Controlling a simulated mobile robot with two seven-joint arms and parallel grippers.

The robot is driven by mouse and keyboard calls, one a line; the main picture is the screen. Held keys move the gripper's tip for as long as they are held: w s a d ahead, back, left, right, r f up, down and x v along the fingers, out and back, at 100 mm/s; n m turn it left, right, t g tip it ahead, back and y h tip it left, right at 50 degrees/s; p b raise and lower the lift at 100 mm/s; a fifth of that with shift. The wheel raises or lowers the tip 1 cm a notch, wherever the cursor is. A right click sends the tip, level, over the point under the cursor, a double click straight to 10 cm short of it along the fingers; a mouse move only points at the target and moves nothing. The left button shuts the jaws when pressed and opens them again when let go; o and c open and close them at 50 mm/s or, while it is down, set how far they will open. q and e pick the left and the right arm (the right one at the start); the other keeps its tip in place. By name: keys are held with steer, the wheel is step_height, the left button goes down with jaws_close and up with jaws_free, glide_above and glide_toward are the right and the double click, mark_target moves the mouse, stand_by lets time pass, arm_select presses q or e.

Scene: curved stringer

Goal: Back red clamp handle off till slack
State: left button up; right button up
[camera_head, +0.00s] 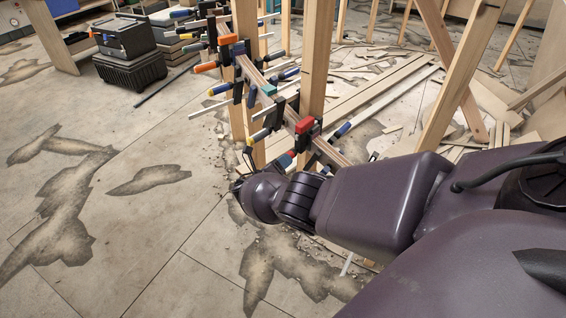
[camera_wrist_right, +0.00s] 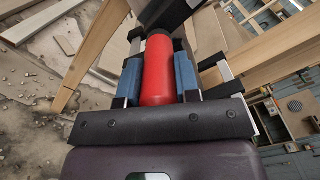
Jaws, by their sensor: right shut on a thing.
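The red clamp handle (camera_wrist_right: 158,72) stands between the two blue-padded fingers of my right gripper (camera_wrist_right: 158,80) in the right wrist view. The gripper is shut on it, with one pad on each side. A dark clamp part covers the handle's far end. In the head view my right arm reaches in from the right, and its wrist (camera_head: 265,196) is low beside the clamped wooden stringer (camera_head: 327,151). My own wrist and the clamps hide the grip there. My left gripper is not in view.
Several clamps with orange, blue, teal and red parts, such as a red-topped one (camera_head: 304,125), crowd the stringer. Wooden posts (camera_head: 316,60) rise behind it. Black toolboxes (camera_head: 130,65) stand at the back left. Loose boards (camera_head: 380,85) lie behind.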

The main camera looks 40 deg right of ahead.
steer(key=shift+n, duration=0.6)
steer(key=o, duration=0.9)
steer(key=shift+a, duration=0.1)
steer(key=a, duration=0.3)
steer(key=s+a, duration=0.1)
steer(key=a, duration=0.3)
steer(key=s+a, duration=0.1)
steer(key=a, duration=0.2)
steer(key=shift+a+p, duration=0.25)
steer(key=shift+p, duration=0.15)
steer(key=shift+a, duration=0.1)
